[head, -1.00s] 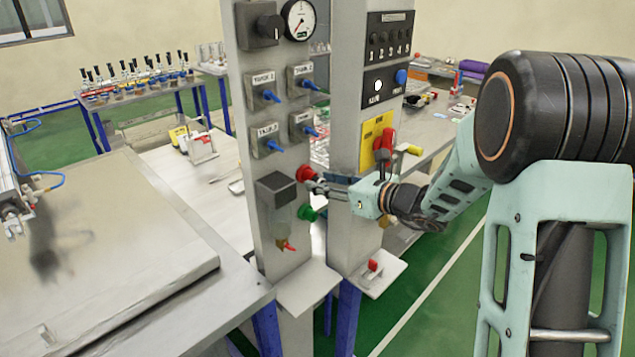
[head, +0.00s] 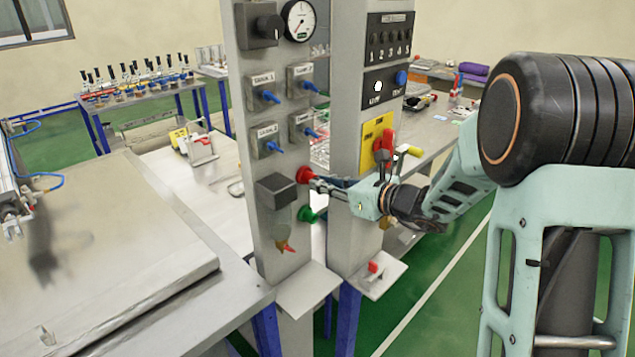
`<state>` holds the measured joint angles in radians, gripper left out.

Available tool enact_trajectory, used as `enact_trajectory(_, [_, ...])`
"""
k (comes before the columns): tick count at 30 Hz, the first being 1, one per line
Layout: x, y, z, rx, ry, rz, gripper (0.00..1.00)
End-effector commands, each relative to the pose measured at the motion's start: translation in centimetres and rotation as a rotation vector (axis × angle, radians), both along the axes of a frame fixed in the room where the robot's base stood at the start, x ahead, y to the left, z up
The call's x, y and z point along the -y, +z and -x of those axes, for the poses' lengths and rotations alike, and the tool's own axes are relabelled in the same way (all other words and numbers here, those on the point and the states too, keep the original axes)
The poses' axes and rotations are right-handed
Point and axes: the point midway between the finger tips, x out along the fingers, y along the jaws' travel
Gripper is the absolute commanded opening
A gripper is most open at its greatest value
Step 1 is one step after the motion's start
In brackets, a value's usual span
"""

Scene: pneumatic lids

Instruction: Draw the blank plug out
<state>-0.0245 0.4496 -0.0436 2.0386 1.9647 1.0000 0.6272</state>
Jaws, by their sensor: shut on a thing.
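My gripper (head: 316,185) reaches in from the right between the two columns. Its slim dark fingers are closed at the red piece. The fingertips and the exact contact are too small to make out. A green piece (head: 306,214) of similar form sits just below, apart from the fingers.
The left column (head: 245,120) carries blue-handled valves and a gauge (head: 299,20). The right column (head: 346,130) stands close to my wrist, with a red lever (head: 384,148) on a yellow plate just above it. A small shelf (head: 378,279) holds a red item below.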

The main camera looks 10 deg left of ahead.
Motion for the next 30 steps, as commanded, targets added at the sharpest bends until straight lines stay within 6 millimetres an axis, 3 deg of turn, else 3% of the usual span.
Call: enact_trajectory(30, [1.9,0.0,1.5,0.0,0.0,0.0,0.0])
